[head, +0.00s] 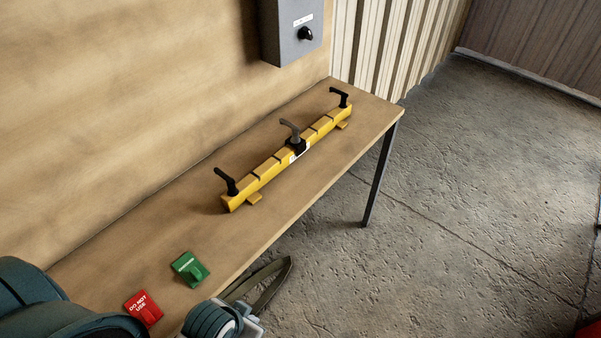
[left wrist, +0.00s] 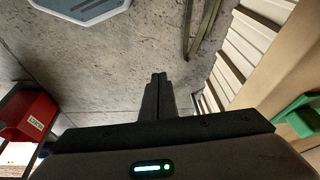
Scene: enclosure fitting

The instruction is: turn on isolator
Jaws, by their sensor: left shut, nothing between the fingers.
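The isolator (head: 292,30) appears to be the grey box on the wall above the far end of the bench, cut off by the top edge. It has a black rotary knob (head: 306,34) under a small white label; its setting is too small to tell. In the left wrist view my left gripper (left wrist: 158,78) is shut and empty, with floor beyond its fingertips. In the head view my left arm shows at the bottom, beside the near bench edge, well away from the isolator. Its fingers cannot be made out there. My right gripper is not in view.
On the wooden bench (head: 345,150) lies a yellow bar (head: 270,168) with three upright levers. A red box (left wrist: 28,118) shows in the wrist view. Floor (head: 450,200) right of the bench is clear.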

